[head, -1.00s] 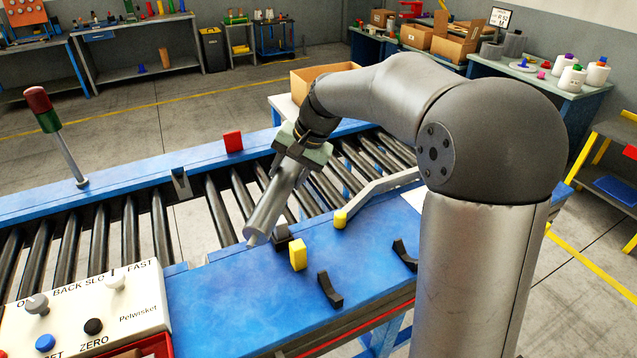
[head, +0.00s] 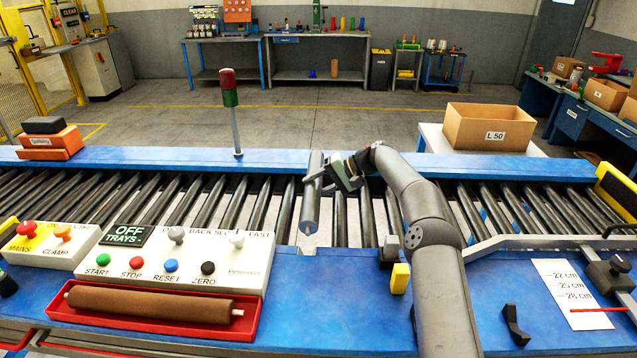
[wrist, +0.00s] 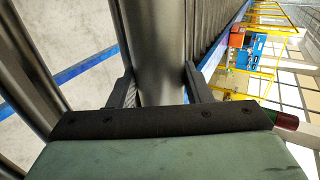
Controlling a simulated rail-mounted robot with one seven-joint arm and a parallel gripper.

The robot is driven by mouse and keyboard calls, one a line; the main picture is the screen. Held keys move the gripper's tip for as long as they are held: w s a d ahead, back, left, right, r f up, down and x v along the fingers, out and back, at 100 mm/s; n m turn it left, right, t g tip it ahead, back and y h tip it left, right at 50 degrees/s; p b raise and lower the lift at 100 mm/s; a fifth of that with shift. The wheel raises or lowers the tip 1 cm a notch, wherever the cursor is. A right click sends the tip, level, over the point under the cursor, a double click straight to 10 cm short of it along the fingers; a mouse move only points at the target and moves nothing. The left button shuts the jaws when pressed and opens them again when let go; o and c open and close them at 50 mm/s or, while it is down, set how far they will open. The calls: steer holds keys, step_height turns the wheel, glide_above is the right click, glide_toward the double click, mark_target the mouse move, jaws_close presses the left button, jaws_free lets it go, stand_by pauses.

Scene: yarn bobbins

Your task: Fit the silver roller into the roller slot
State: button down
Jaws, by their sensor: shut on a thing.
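The silver roller (head: 311,205) is in my gripper (head: 318,181), over the conveyor. It runs front to back, roughly in line with the black conveyor rollers. Its near end, with a thin pin, is close to the front blue rail, and its far end is near the back rail. In the wrist view the roller (wrist: 160,45) passes between the two dark fingers of my gripper (wrist: 160,88), which are shut on it. A gap in the row of rollers shows around and beneath it, but the slot's seats are largely hidden. I cannot tell whether the roller touches them.
A white control panel (head: 190,255) and a red tray (head: 75,318) with a brown roller (head: 150,304) stand at front left. A yellow block (head: 400,278) is on the front rail. A signal lamp (head: 232,110) stands on the back rail. A cardboard box (head: 488,130) is behind.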

steer(key=shift+w+a+f, duration=0.2)
stand_by(0.4)
step_height(320, 180, down, 4)
steer(key=shift+r+b, duration=0.1)
steer(key=shift+b, duration=1.05)
steer(key=shift+r, duration=0.1)
